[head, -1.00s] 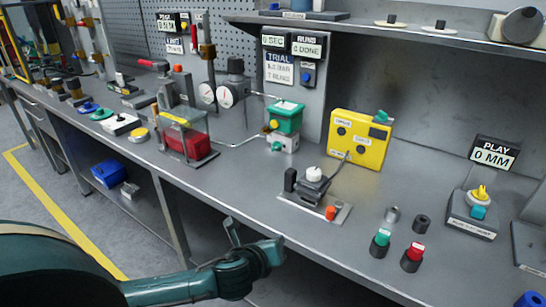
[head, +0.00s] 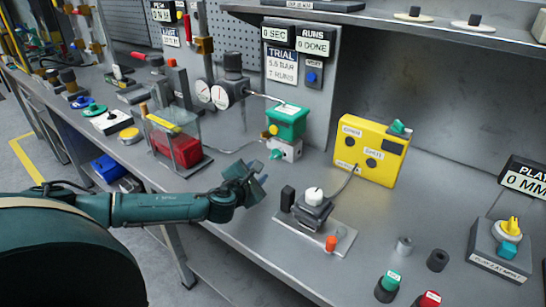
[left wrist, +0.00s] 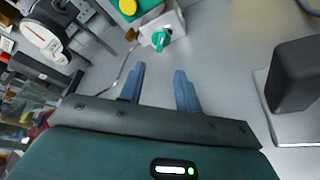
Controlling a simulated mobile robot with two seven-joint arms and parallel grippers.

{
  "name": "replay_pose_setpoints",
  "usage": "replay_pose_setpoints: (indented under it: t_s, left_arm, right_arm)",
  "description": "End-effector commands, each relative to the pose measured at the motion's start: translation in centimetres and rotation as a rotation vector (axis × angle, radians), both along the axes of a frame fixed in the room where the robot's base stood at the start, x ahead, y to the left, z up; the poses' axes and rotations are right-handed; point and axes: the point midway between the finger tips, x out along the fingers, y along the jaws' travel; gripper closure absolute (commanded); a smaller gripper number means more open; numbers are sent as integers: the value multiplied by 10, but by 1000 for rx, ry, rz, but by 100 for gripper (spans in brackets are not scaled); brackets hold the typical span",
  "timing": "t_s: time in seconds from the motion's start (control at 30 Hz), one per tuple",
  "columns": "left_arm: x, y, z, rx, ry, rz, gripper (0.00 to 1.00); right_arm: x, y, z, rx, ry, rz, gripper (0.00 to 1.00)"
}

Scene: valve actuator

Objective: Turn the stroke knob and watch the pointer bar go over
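No label I can read says stroke, so I cannot tell for sure which knob is the stroke knob. A green-and-white valve unit (head: 287,122) stands at the bench's middle back. It has a yellow knob (head: 272,130) and a teal knob (head: 277,154) low on its front. The teal knob also shows ahead of the fingers in the left wrist view (left wrist: 161,39). A second device at right has a yellow pointer-like top (head: 511,227) and a teal knob (head: 507,249). My left gripper (head: 257,180) is open and empty, short of the valve unit. My right gripper is not in view.
A yellow box (head: 370,150) stands right of the valve unit, with a cable to a black-and-white device on a plate (head: 315,225). A red block in a clear guard (head: 180,150) stands left. Green and red buttons stand near the front right. Bare bench lies before the valve unit.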

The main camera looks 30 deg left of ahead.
Motion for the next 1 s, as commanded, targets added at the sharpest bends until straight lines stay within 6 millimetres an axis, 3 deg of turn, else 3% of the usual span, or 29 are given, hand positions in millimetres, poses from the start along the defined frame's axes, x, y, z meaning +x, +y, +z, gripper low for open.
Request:
replay_pose_setpoints:
  t_s: [0.5, 0.7, 1.0]
  left_arm:
    - [85, 16, -25, -5, -2, 2, 66]
    - [102, 20, -30, -4, -2, 2, 66]
    - [107, 21, -31, -5, 0, 1, 66]
  right_arm:
    - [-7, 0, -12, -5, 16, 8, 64]
    - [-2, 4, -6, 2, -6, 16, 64]
    - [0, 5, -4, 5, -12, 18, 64]
